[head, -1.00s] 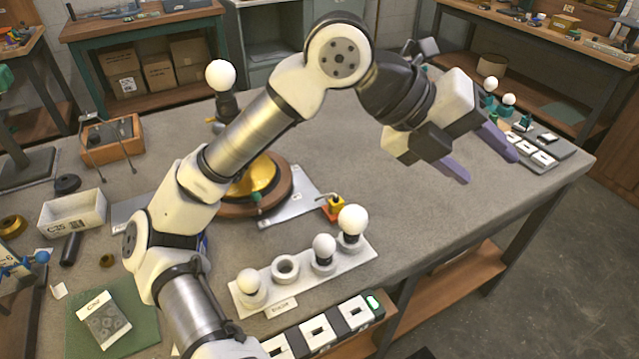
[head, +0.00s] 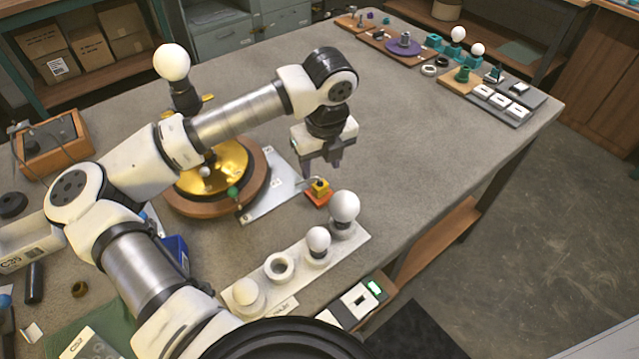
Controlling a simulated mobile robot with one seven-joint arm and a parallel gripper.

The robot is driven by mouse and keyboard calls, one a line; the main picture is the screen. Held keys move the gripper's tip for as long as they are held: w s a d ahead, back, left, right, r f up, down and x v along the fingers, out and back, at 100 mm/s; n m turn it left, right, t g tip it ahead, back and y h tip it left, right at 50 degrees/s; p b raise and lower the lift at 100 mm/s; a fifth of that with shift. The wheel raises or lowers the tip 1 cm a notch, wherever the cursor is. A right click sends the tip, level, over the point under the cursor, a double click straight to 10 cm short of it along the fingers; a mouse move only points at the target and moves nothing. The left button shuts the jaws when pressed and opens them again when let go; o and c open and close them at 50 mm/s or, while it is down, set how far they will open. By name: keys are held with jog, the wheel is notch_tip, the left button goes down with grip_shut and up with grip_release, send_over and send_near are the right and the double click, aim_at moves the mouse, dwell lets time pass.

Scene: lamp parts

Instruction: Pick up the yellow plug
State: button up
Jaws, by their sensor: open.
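The yellow plug (head: 320,186) is small, with a dark top, and sits upright on an orange-red base (head: 317,197). A thin cable or rod runs from it toward a light grey plate (head: 272,190) at its left. My gripper (head: 321,170) points down, open and empty, with its dark purple fingers apart. In the picture the fingertips are just above the plug. I cannot tell how far in height or depth they are from it.
A white holder (head: 350,246) with several sockets and bulbs stands in front of the plug. A round wooden base with a brass disc (head: 236,165) and an upright bulb (head: 172,62) stand left. The table to the right of the gripper is clear.

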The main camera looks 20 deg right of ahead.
aim_at(320, 181)
jog(key=shift+w+f+p, duration=0.15)
jog(key=shift+f+p, duration=0.5)
jog(key=shift+f, duration=0.9)
jog(key=shift+w+f+p, duration=0.1)
jog(key=shift+f+p, duration=0.5)
jog(key=shift+f, duration=0.95)
jog(key=c, duration=0.9)
jog(key=shift+c, duration=0.2)
jog(key=shift+r, duration=0.1)
jog(key=shift+w+r, duration=0.1)
jog(key=shift+r, duration=0.45)
jog(key=shift+c, duration=0.4)
notch_tip(320, 181, up, 19)
jog(key=b, duration=0.4)
jog(key=shift+f, duration=0.1)
grip_shut()
